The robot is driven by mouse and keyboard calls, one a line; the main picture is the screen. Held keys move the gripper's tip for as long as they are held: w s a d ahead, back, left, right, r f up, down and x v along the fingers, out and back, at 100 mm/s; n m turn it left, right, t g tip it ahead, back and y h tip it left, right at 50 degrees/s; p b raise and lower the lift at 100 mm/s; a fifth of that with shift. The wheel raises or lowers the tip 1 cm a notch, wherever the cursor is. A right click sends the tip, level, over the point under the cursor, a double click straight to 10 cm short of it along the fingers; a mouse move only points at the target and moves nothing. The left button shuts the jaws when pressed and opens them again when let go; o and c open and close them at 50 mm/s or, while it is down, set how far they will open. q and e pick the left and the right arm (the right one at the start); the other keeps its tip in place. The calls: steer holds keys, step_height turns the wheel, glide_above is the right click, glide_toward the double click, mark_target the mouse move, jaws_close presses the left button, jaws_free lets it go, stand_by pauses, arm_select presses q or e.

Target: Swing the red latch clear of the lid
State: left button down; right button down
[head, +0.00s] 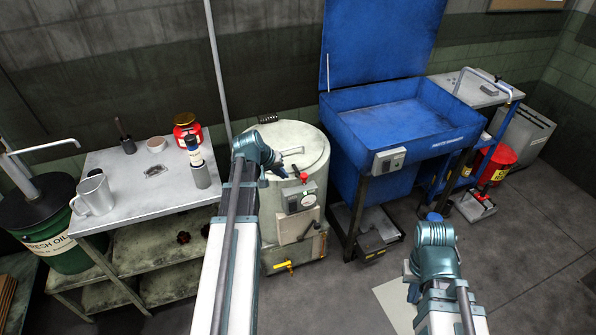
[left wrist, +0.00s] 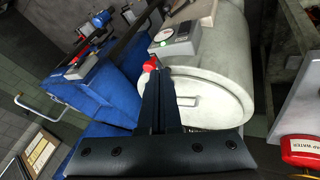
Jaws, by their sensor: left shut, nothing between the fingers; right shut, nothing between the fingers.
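The red latch shows as a red knob (head: 303,177) at the front edge of the round lid (head: 300,143) on the pale grey drum (head: 268,219). It also shows in the left wrist view (left wrist: 150,64), close beside my fingertips; I cannot tell whether they touch. My left gripper (head: 283,171) is shut and empty over the lid's front part, just left of the knob. In the left wrist view its closed fingers (left wrist: 156,78) cover part of the lid (left wrist: 210,96). My right gripper (head: 412,288) is low at the right, away from the drum, its fingertips barely visible.
A blue parts washer (head: 372,136) with a raised cover stands right of the drum. A metal table (head: 150,205) with a mug (head: 94,194) and a red container (head: 186,131) stands left. A gauge box (head: 299,200) and yellow-handled tap (head: 284,266) are on the drum's front.

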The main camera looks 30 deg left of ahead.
arm_select(q)
steer(key=shift+n+t, duration=0.4)
steer(key=shift+n, duration=0.1)
steer(key=a, duration=0.2)
steer(key=a+r, duration=0.1)
steer(key=a, duration=0.1)
steer(key=shift+w+a, duration=0.1)
steer(key=shift+w, duration=0.05)
steer(key=w+d+r+b+x, duration=0.1)
steer(key=d+b+x, duration=0.1)
steer(key=b+x, duration=0.6)
steer(key=shift+d+b+x, duration=0.25)
steer(key=shift+b+x, duration=0.05)
steer(key=shift+x, duration=1.9)
steer(key=shift+w+r, duration=0.1)
steer(key=shift+r, duration=0.05)
